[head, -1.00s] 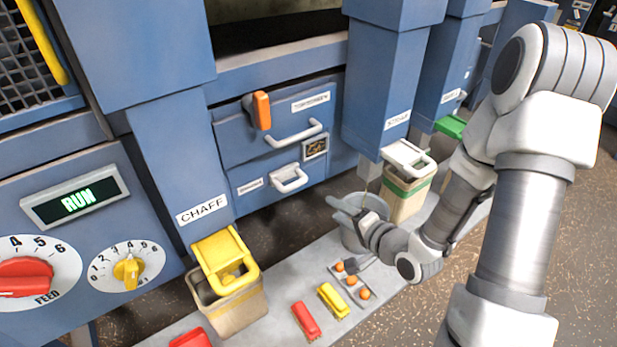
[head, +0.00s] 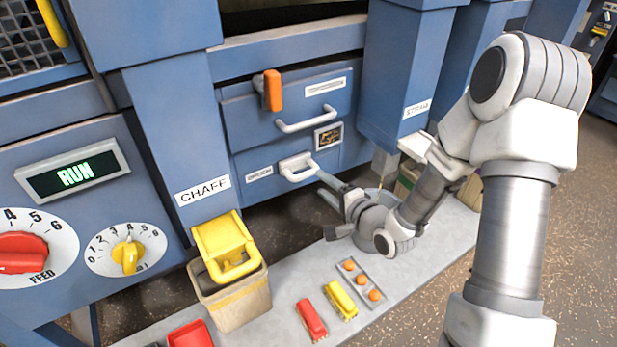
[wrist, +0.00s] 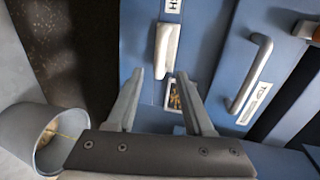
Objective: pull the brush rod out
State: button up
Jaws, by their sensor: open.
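The likely brush rod handle (head: 296,168), a pale grey bar on a small plate, sits on the lower blue panel. Its label is too small to read in the head view. In the wrist view the handle (wrist: 167,48) runs upright, beside a cut-off label showing an H. My gripper (head: 324,188) is open and empty, just right of and below the handle in the head view. In the wrist view my gripper's fingertips (wrist: 160,74) lie either side of the handle's near end. I cannot tell the depth gap or any contact.
An upper drawer (head: 335,93) has a grey handle and an orange lever (head: 272,90). A small dark plate (head: 328,136) lies beside the handle. A grey bucket (wrist: 40,135) stands near my wrist.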

aim_at(310, 175)
jog(key=b+x, duration=0.1)
jog(key=x, duration=0.6)
jog(key=shift+w+a+f, duration=0.15)
jog(key=shift+w+a, duration=0.05)
jog(key=shift+w, duration=0.1)
jog(key=shift+c, duration=0.3)
grip_shut()
dwell(0.8)
